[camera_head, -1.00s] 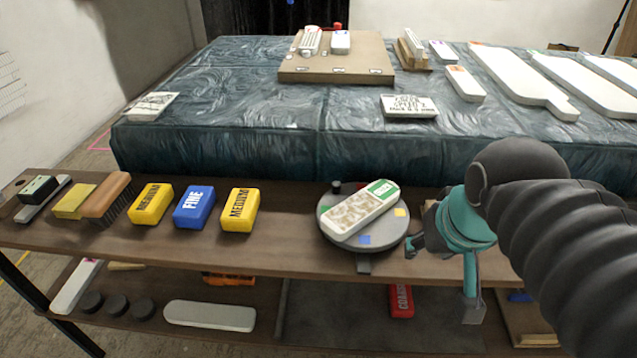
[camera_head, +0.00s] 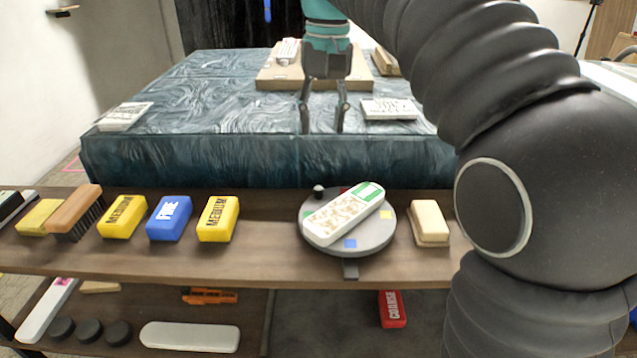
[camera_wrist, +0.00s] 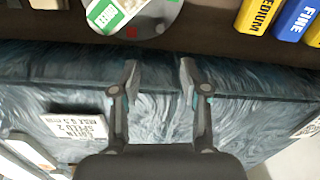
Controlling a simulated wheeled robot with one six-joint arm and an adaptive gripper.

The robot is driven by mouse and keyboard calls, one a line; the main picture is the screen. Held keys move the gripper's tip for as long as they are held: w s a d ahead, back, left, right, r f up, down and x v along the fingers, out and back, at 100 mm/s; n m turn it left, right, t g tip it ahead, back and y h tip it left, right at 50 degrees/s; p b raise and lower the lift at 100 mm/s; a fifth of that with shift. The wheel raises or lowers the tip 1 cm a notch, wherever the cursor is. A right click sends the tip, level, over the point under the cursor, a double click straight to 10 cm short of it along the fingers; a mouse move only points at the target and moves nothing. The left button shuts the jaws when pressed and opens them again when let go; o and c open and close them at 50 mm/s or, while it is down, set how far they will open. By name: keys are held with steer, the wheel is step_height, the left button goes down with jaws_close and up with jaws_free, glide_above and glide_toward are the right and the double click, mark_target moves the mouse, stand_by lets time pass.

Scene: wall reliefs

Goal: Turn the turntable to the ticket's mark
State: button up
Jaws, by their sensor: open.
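The turntable (camera_head: 372,241) is a round grey disc on the brown shelf, right of the middle. It carries coloured patches on its rim, with blue at the front, yellow at the right and red at the back, and a small dark knob (camera_head: 319,191) at the back left. A white relief piece with a green label (camera_head: 342,214) lies slantwise across it.
Yellow and blue sanding blocks (camera_head: 169,218) and a brush (camera_head: 76,212) stand left on the shelf. A beige block (camera_head: 429,222) sits right of the turntable. A wooden board (camera_head: 278,80) lies on the blue table.

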mark_target(318, 188)
steer(key=f+b, duration=0.1)
steer(key=f, duration=0.3)
steer(key=f+b, duration=0.1)
steer(key=f, duration=0.4)
steer(key=f+b, duration=0.1)
steer(key=f, duration=0.3)
steer(key=shift+a+f, duration=0.3)
steer(key=shift+a, duration=0.05)
jaws_close()
